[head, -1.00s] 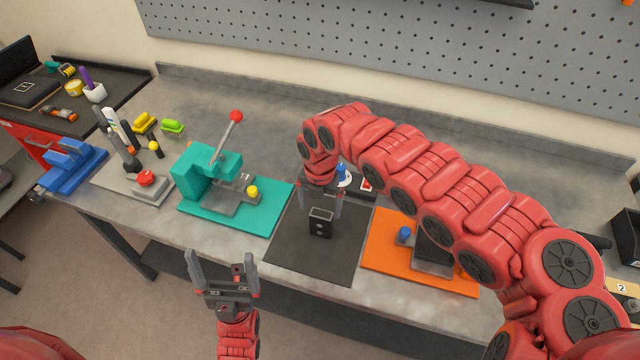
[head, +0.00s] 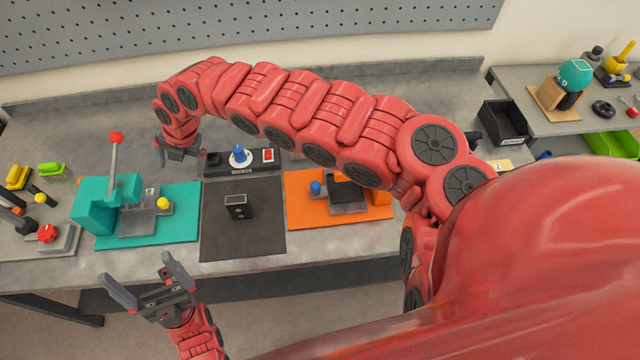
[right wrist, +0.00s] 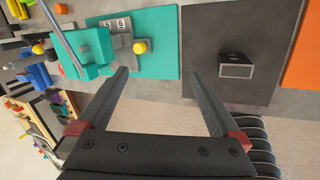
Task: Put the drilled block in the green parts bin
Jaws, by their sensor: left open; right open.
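The drilled block (head: 239,206) is a small dark block standing on the black mat (head: 240,245) in the head view. It also shows on the mat in the right wrist view (right wrist: 236,66). My right gripper (head: 180,157) is open and empty, left of and behind the block, apart from it. In the right wrist view its open fingers (right wrist: 160,76) have nothing between them. My left gripper (head: 143,274) is open and empty at the bench's front edge, lower left of the block. The green parts bin (head: 612,144) is at the far right, cut by the picture edge.
A teal press fixture (head: 105,203) with a raised red-knobbed lever stands left of the mat. An orange fixture (head: 300,205) is to its right, and a button panel (head: 240,170) behind it. A black bin (head: 503,124) stands near the side bench. My right arm spans the workbench.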

